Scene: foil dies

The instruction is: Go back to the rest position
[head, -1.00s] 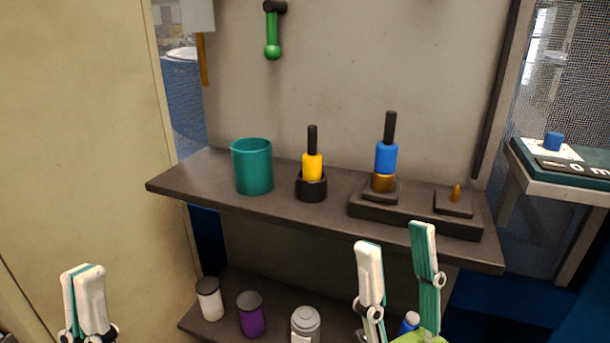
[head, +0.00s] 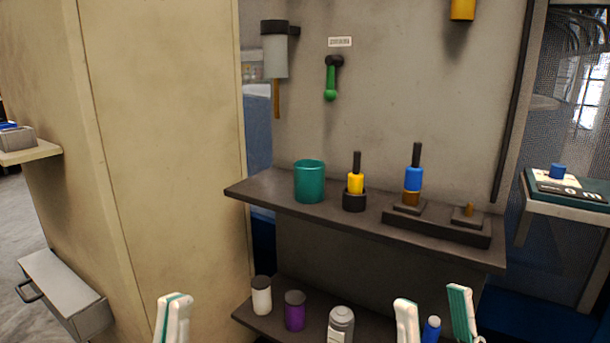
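My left gripper (head: 173,318) shows at the bottom left, in front of the beige panel, with its fingers together and nothing visible between them. My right gripper (head: 434,318) shows at the bottom right, below the upper shelf, with its two fingers wide apart and empty. On the upper shelf (head: 262,190), a blue-handled tool (head: 414,179) stands upright on the left post of the dark base (head: 450,230). A yellow-handled tool (head: 355,183) stands upright in a black round holder (head: 354,200). A teal cup (head: 309,182) stands left of it.
Below, a lower shelf (head: 262,322) holds a white jar (head: 261,295), a purple jar (head: 295,311), a grey bottle (head: 341,325) and a blue-capped item (head: 431,330). A green-handled tool (head: 330,82) hangs on the wall. A scale (head: 568,187) stands at right. A grey drawer box (head: 64,292) is at lower left.

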